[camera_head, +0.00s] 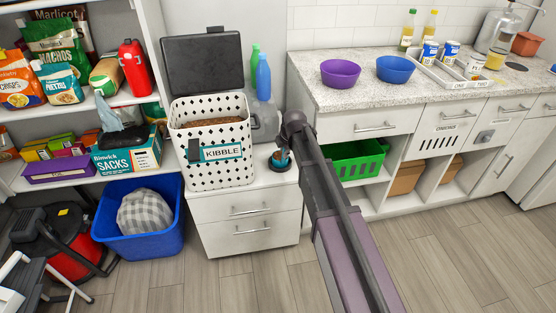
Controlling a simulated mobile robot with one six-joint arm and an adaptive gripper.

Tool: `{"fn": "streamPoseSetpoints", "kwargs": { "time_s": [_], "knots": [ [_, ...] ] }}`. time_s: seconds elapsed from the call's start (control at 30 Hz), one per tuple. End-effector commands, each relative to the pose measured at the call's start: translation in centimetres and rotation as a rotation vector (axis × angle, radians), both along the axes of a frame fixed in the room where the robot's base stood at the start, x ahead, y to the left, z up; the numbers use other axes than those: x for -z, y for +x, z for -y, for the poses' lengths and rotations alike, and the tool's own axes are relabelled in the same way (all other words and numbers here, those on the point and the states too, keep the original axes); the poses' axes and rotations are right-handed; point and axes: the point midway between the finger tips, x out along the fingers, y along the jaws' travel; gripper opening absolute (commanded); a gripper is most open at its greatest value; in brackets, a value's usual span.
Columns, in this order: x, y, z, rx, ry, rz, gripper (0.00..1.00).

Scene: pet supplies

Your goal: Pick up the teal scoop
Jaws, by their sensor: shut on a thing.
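The teal scoop (280,155) is a small patch of teal with a brownish part, low over a dark round base (282,165) on the white cabinet top, just right of the kibble bin. My arm comes from the lower right and bends down at the dark wrist. My gripper (284,148) is small and mostly hidden by my own arm there. It is shut on the teal scoop. Whether the scoop touches the base or is lifted off it I cannot tell.
The white patterned kibble bin (207,167) stands open on the left, its dark lid (202,65) raised behind. Bottles (263,78) stand behind the wrist. The counter with a purple bowl (340,73) and a blue bowl (395,69) is at right. A blue tub (112,235) sits lower left.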

Motion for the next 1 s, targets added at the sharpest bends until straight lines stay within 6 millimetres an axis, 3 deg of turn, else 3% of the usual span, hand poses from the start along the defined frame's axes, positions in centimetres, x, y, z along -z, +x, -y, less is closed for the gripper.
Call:
{"fn": "streamPoseSetpoints", "kwargs": {
  "time_s": [0.37, 0.8, 1.0],
  "knots": [
    [-0.7, 0.0, 0.0, 0.0, 0.0, 0.0, 0.0],
    [-4.2, -0.1, 0.0, 0.0, 0.0, 0.0, 0.0],
    [-4.1, -5.3, 1.5, 0.0, 0.0, 0.0, 0.0]
  ]
}}
